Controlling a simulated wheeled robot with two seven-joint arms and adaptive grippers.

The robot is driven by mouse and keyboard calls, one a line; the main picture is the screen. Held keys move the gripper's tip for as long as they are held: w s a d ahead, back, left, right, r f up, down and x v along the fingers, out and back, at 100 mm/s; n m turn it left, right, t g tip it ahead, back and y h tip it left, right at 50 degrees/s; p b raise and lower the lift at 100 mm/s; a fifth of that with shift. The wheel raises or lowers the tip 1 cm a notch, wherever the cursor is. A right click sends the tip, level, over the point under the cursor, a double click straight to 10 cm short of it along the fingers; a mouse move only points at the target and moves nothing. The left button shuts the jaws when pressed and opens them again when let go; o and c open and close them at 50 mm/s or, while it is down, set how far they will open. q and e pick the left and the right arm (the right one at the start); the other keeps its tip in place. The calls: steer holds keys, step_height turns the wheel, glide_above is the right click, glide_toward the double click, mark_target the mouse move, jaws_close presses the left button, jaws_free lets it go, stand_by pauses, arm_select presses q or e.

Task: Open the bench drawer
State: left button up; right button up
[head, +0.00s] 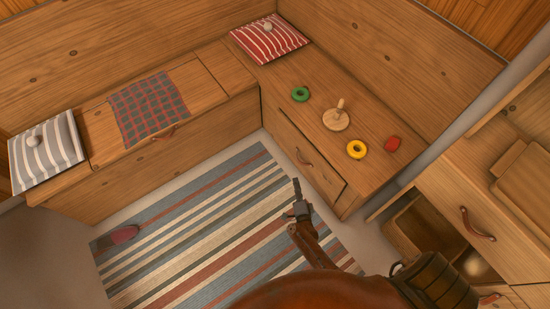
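The bench drawer (316,172) is in the front of the right-hand bench, below the seat with the toys. Its front looks flush with the bench, so it appears shut. A brown leather pull (303,158) is fixed on it. My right gripper (297,186) is over the striped rug, in front of the drawer and just below the pull in the picture. It appears apart from the pull, and nothing shows in it. Its fingers are seen edge-on, so their opening is unclear. My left gripper is not in view.
On the bench lie a green ring (300,94), a wooden peg stand (336,119), a yellow ring (357,149), a red piece (393,144) and a red striped cushion (268,39). A cabinet (455,205) stands right. The striped rug (200,230) is mostly clear, with a slipper-like item (124,235).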

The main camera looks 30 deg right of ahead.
arm_select(q)
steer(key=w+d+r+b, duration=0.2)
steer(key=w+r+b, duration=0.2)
steer(key=b, duration=0.1)
arm_select(e)
steer(key=w+d+m+h+b, duration=0.1)
steer(key=w+d+m, duration=0.1)
steer(key=w, duration=0.1)
steer(key=w+d+f+m+h, duration=0.1)
steer(key=w+d+m+h, duration=0.1)
steer(key=w+d+m, duration=0.1)
steer(key=w+d+m+g+h+b, duration=0.1)
steer(key=w+d+m, duration=0.1)
steer(key=w+d, duration=0.1)
steer(key=shift+w+d+f+m+b, duration=0.15)
steer(key=shift+w+f+m+b, duration=0.25)
steer(key=shift+w, duration=0.3)
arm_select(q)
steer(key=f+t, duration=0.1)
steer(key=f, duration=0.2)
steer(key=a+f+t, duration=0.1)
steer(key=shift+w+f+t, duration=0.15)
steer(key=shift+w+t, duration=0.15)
arm_select(e)
steer(key=shift+w+d+r, duration=0.1)
steer(key=shift+r, duration=0.05)
steer(key=shift+c, duration=0.2)
jaws_close()
